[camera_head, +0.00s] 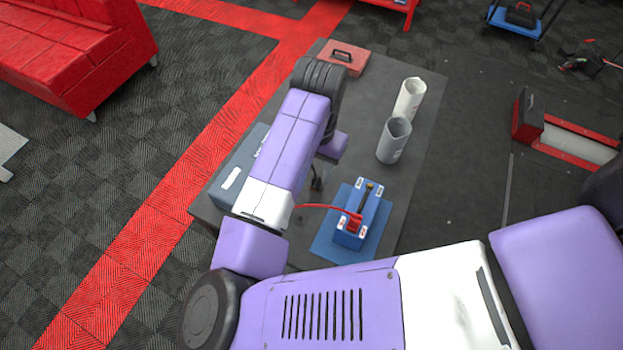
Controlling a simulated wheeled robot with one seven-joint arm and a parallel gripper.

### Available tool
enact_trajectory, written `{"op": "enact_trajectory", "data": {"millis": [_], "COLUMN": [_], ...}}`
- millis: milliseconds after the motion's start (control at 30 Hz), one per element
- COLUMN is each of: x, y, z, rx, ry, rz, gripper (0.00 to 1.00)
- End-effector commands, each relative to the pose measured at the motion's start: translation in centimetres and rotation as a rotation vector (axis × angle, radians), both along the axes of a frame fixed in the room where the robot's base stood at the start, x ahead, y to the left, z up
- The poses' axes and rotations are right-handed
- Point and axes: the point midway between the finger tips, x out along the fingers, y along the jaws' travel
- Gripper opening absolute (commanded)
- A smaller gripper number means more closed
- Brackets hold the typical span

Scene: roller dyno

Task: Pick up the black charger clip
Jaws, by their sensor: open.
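A blue battery (374,213) with white corner labels stands on a blue mat (326,243) on the dark table. A red clip (354,222) with a red cable sits on its near end. A small dark piece (367,195) with a yellowish tip lies along the battery's top towards the far end; it looks like the black charger clip, but it is too small to be sure. My gripper (317,183) hangs below my wrist, left of the battery and apart from it. It is small, dark and partly hidden by my forearm. It looks open, with nothing visible in it.
A blue-grey box (232,180), partly behind my arm, stands at the table's left edge. A grey cylinder (393,141) and a white cylinder (409,100) stand beyond the battery. A red toolbox (344,59) sits at the far end. The table (425,125) is bare along its right side.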

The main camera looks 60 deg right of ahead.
Motion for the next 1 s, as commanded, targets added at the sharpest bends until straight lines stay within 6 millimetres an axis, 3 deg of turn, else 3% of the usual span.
{"op": "enact_trajectory", "data": {"millis": [333,633,667,867,1000], "x": [0.1,0.1,0.1,0.1,0.1], "y": [-0.3,-0.4,-0.4,-0.4,-0.4], "z": [-4.4,-5.1,-5.1,-5.0,-5.0], "rx": [0.0,-0.002,-0.002,-0.002,-0.003], "ry": [0.0,-0.001,-0.001,-0.001,-0.002], "rz": [0.001,0.0,0.0,0.0,0.0], "gripper": [0.42,0.42,0.4,0.01,0.0]}}
